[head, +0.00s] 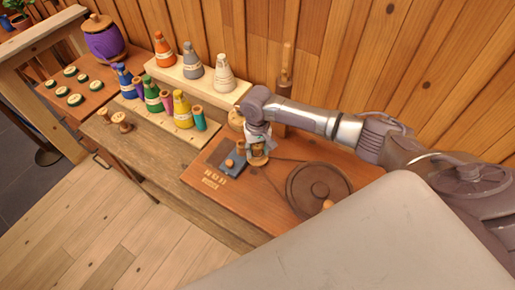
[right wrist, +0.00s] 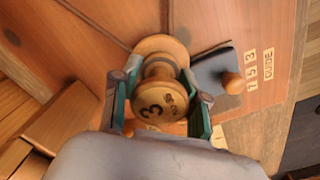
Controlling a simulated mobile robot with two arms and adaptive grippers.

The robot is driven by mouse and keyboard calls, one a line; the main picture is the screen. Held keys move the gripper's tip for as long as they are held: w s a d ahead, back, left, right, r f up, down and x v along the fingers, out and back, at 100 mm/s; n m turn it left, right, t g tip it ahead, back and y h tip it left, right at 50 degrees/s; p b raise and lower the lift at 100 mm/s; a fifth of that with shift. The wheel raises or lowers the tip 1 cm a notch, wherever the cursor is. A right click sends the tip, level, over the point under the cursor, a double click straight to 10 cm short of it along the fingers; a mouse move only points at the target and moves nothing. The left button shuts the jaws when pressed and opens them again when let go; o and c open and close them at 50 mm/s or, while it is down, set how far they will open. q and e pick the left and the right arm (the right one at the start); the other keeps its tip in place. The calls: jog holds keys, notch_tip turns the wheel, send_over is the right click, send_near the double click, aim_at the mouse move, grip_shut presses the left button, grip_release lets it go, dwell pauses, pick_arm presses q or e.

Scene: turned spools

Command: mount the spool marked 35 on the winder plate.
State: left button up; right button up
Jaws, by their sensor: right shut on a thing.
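My right gripper (head: 258,140) is over the wooden winder board (head: 270,187), fingers pointing down. It is shut on a turned wooden spool (head: 258,158). In the right wrist view the fingers (right wrist: 160,108) grip both sides of the spool (right wrist: 150,99). A large 3 shows on its end face; the other marks are too blurred to read surely. A round wooden disc (right wrist: 160,43) lies beyond the spool; I cannot tell whether it is the spool's flange or the winder plate, nor whether they touch. My left gripper is not in view.
A dark slate plate with an orange knob (head: 229,163) sits beside the spool, near letter tiles (head: 212,180). A dark wheel (head: 305,185) is to the right. Coloured thread cones (head: 152,98) stand on steps behind left. Two wooden spools (head: 121,122) stand on the bench's left.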

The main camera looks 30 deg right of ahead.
aim_at(258, 144)
jog(key=shift+f, duration=0.4)
jog(key=o, duration=0.7)
jog(key=shift+r, duration=0.1)
notch_tip(258, 144, up, 8)
jog(key=p, duration=0.9)
jog(key=shift+r, duration=1.4)
